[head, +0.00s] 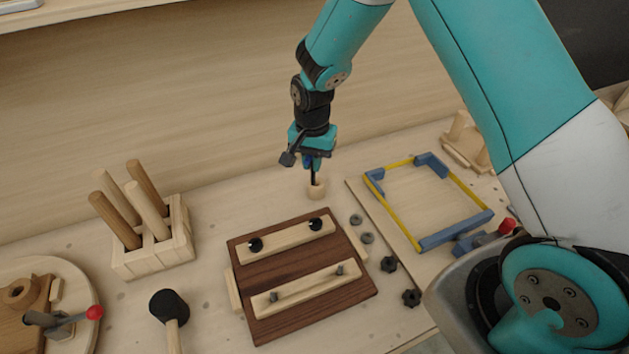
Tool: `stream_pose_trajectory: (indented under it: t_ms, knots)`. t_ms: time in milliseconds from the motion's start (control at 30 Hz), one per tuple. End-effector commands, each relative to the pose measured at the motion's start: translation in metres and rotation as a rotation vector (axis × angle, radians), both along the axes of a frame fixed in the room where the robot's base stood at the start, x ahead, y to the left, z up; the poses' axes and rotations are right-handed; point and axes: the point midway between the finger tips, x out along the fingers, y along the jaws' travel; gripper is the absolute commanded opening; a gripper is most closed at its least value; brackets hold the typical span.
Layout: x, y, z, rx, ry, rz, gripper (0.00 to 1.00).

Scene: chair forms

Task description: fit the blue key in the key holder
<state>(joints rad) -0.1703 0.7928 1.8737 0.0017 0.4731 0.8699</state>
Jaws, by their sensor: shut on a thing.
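My gripper (312,168) points down over the back middle of the bench. It is shut on a small dark blue piece, the blue key (313,161), which is mostly hidden between the fingers.
A dark wooden board (252,272) with two pale strips lies in front. A block with several wooden dowels (180,255) stands left, with a black mallet (169,306) nearby. A blue and yellow frame (460,237) lies right. Several dark knobs (389,264) lie between.

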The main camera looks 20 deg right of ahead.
Motion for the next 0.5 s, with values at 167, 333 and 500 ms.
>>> stream_pose_trajectory:
  t_ms: [167,333,500]
  knots:
    - [0.041,-0.022,0.009,0.001,-0.002,-0.23,0.0]
    - [0.057,-0.033,0.012,0.0,0.0,-0.338,0.0]
    - [0.059,-0.034,0.006,0.0,0.002,-0.355,0.0]
